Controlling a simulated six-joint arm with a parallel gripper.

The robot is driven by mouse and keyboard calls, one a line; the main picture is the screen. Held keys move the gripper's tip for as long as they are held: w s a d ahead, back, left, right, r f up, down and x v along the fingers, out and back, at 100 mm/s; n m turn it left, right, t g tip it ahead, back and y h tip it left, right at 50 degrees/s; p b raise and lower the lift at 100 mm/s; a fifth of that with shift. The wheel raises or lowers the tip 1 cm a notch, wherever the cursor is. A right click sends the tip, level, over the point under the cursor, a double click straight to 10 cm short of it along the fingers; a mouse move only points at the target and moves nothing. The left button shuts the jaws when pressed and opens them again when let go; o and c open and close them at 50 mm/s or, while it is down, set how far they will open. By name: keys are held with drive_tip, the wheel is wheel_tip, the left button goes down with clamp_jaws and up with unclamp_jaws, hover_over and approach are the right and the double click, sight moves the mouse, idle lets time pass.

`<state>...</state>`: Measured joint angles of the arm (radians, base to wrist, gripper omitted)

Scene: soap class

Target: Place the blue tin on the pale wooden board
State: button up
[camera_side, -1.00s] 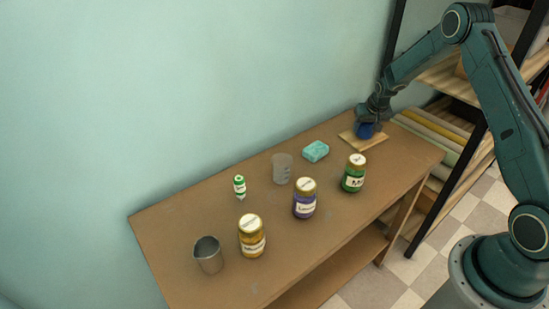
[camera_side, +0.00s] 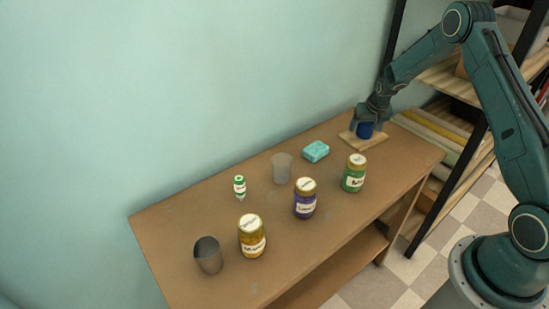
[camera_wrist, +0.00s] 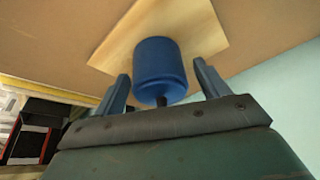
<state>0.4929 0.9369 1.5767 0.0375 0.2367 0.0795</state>
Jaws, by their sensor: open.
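The blue tin (camera_side: 365,131) stands on the pale wooden board (camera_side: 350,138) at the far right end of the table. In the wrist view the blue tin (camera_wrist: 160,68) sits between the two fingers of my gripper (camera_wrist: 162,78), with a visible gap on each side. The pale board (camera_wrist: 205,35) shows beneath it. My gripper (camera_side: 367,117) is open, just above and around the top of the tin in the side view, partly hiding it.
A teal soap bar (camera_side: 316,151) lies left of the board. A green jar (camera_side: 354,175), a purple jar (camera_side: 305,200), a yellow jar (camera_side: 252,240), a clear cup (camera_side: 281,170), a small green-capped bottle (camera_side: 240,187) and a metal cup (camera_side: 208,256) stand on the table. A shelf rack (camera_side: 440,130) is beyond.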

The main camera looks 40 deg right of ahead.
drive_tip(key=v, duration=1.1)
drive_tip(key=shift+s+r, duration=0.15)
drive_tip(key=shift+r, duration=0.2)
drive_tip(key=shift+a, duration=0.15)
drive_tip(key=s+a+r+n+t, duration=0.1)
drive_tip(key=s+a+r+n, duration=0.1)
drive_tip(key=s+a+r, duration=0.5)
drive_tip(key=s+a+r+n, duration=0.1)
drive_tip(key=s+a+r, duration=0.2)
drive_tip(key=a+r, duration=0.65)
drive_tip(key=s+a+r+n, duration=0.1)
drive_tip(key=s+a, duration=0.2)
drive_tip(key=s, duration=0.4)
drive_tip(key=s+a+r+n+y, duration=0.1)
drive_tip(key=s+a, duration=0.2)
drive_tip(key=s, duration=0.3)
drive_tip(key=s+a+r+n+t+y, duration=0.1)
drive_tip(key=s+a, duration=0.3)
drive_tip(key=s, duration=0.3)
drive_tip(key=shift+s+r+n, duration=0.3)
drive_tip(key=shift+r+n, duration=0.1)
